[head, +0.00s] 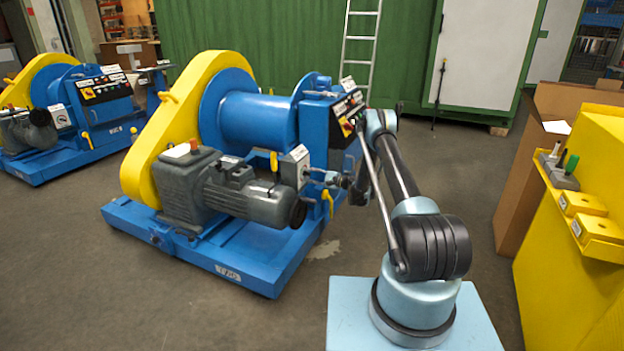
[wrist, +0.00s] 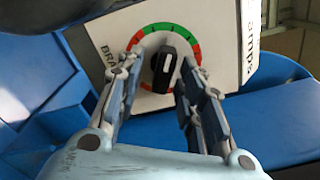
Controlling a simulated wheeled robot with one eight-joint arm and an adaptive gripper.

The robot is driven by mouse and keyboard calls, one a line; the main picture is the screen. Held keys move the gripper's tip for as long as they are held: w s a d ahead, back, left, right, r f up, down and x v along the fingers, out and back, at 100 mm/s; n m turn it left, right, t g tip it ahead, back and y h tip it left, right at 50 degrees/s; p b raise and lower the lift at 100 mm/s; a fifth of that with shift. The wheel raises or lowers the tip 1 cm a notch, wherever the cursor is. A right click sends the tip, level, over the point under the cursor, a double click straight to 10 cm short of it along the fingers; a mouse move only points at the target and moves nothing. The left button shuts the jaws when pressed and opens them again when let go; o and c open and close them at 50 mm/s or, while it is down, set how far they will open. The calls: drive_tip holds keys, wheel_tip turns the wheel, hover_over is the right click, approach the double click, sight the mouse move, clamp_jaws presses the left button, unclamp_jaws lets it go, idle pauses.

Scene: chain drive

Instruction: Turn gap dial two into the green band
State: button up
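In the wrist view a black dial knob (wrist: 163,70) sits on a white panel (wrist: 220,50). A ring of red and green segments (wrist: 160,27) surrounds it, with green along the top and red at the sides. A white mark on the knob points roughly upward in the picture. The panel lettering is cut off, so I cannot tell the dial's number. My gripper (wrist: 161,66) is open, with one finger on each side of the knob; I cannot tell whether they touch it. In the head view my gripper (head: 322,176) is at a small white box (head: 296,161).
The box is on a blue and yellow machine (head: 245,120) with a grey motor (head: 240,195). A similar machine (head: 60,120) stands at left. A yellow cabinet (head: 575,250) with a tool shelf is at right. A ladder (head: 358,40) stands behind. Floor between is clear.

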drive_tip(key=shift+d, duration=0.1)
drive_tip(key=v, duration=1.1)
drive_tip(key=shift+d, duration=0.4)
drive_tip(key=shift+s, duration=0.1)
